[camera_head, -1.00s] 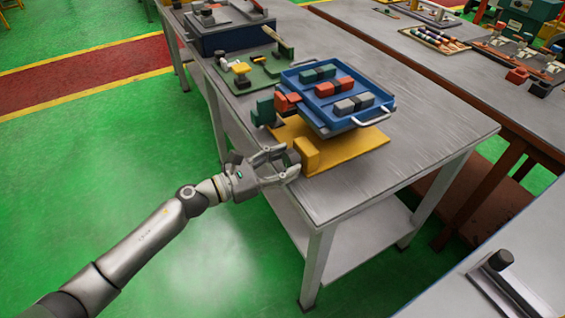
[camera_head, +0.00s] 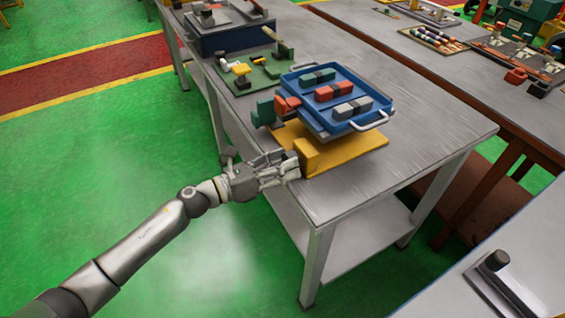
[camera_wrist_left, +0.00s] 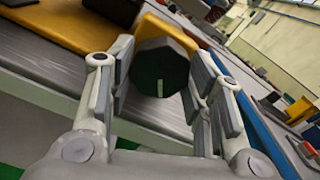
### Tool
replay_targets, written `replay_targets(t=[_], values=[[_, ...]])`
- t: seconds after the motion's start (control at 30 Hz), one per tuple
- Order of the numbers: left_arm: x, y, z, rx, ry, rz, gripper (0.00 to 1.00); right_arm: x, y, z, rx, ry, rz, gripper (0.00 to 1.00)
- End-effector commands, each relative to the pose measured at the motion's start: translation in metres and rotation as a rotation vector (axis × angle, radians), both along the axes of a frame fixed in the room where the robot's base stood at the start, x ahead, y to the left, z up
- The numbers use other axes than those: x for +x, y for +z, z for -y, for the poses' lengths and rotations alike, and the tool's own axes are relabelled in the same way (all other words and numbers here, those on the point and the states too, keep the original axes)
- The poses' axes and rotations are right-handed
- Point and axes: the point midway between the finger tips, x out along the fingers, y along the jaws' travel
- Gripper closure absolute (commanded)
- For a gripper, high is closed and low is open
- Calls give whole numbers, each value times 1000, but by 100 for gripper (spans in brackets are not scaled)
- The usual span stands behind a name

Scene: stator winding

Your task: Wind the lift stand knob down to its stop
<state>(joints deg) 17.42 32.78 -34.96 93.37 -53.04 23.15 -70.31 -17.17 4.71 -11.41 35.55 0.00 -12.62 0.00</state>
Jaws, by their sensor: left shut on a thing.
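The lift stand has a yellow base plate (camera_head: 355,150) and a yellow block (camera_head: 308,153) at the front left corner of the table. A blue tray (camera_head: 366,126) sits above the base plate. The dark, many-sided knob (camera_wrist_left: 160,68), with a pale mark on its face, is in front of the yellow block (camera_wrist_left: 153,27) in the left wrist view. My left gripper (camera_head: 290,167) is shut on the knob, with a finger on either side of it. In the head view the fingers hide the knob. My right gripper is not in view.
The tray carries green, red and grey blocks with dark middles. More green and red blocks (camera_head: 286,104) sit at its left side. A green board (camera_head: 252,72) with small parts lies behind on the table (camera_head: 420,130). The table's front right is clear.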

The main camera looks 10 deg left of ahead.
Motion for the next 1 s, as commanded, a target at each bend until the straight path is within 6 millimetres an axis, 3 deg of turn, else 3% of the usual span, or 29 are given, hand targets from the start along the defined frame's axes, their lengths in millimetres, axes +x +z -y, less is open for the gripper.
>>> replay_targets(t=[0.63,0.67,0.8,1.0], values=[[0,-1,0,-36,0,-51,77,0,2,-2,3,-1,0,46],[0,-1,0,-36,0,-51,51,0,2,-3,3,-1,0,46],[0,-1,0,-36,0,-51,33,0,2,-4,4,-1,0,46],[0,0,0,-35,0,-50,32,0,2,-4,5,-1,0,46]])
